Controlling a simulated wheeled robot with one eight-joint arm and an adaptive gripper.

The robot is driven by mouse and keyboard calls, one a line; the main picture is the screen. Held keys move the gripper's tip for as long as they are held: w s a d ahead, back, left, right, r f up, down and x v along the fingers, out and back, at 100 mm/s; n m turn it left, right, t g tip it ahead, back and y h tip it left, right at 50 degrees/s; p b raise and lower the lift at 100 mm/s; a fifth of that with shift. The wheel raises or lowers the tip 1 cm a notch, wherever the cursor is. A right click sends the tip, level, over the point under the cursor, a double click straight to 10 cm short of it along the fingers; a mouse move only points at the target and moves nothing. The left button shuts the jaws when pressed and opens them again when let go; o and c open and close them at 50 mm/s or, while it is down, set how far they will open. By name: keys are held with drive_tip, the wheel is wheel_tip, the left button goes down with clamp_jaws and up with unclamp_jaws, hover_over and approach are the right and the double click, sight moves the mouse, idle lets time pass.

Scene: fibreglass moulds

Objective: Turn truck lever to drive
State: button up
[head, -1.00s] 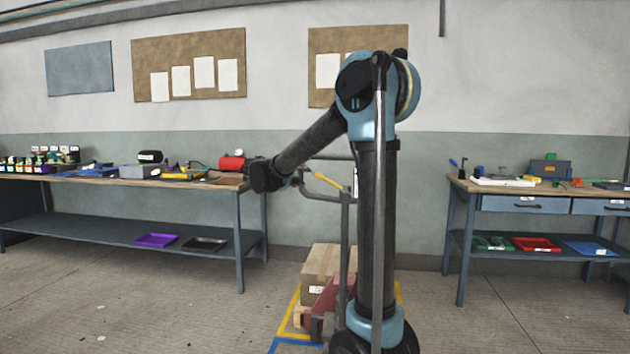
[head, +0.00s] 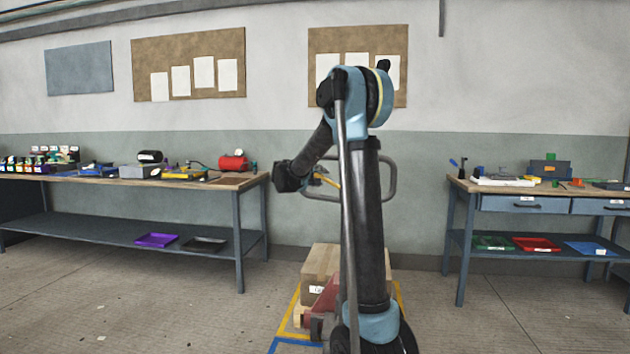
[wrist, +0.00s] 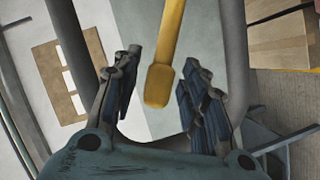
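The truck lever (head: 328,180) is a yellow bar inside the grey handle loop (head: 391,178) of the pallet truck. In the wrist view the yellow lever (wrist: 167,55) comes down from the top and its blunt end lies between my finger pads in the picture. My gripper (wrist: 160,78) is open, with a gap on both sides of the lever; I see no contact. In the head view my gripper (head: 313,178) is small at the left part of the loop. My arm hides the truck's mast and part of the loop.
The truck's red body (head: 326,299) and a cardboard box (head: 318,264) stand low behind my arm, by yellow floor tape. A cluttered workbench (head: 238,184) is at left, another (head: 466,187) at right.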

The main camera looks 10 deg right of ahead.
drive_tip(key=shift+c, duration=0.6)
clamp_jaws()
drive_tip(key=shift+a+f+n, duration=0.2)
drive_tip(key=shift+f+n, duration=0.2)
drive_tip(key=shift+f, duration=0.1)
drive_tip(key=shift+w+a+f+n+t+h, duration=0.15)
drive_tip(key=shift+f+n+h, duration=0.1)
drive_tip(key=shift+f+n, duration=0.25)
drive_tip(key=shift+a+f+n+t+h, duration=0.1)
drive_tip(key=shift+a+f+n+h, duration=0.1)
drive_tip(key=shift+f+n, duration=0.35)
drive_tip(key=shift+w+a+f+n+t+h, duration=0.15)
drive_tip(key=shift+f+n+h, duration=0.15)
drive_tip(key=shift+f, duration=0.35)
drive_tip(key=shift+s, duration=0.1)
drive_tip(key=shift+o, duration=0.6)
unclamp_jaws()
drive_tip(key=v, duration=1.1)
drive_tip(key=shift+s+a, duration=0.25)
drive_tip(key=shift+s, duration=0.1)
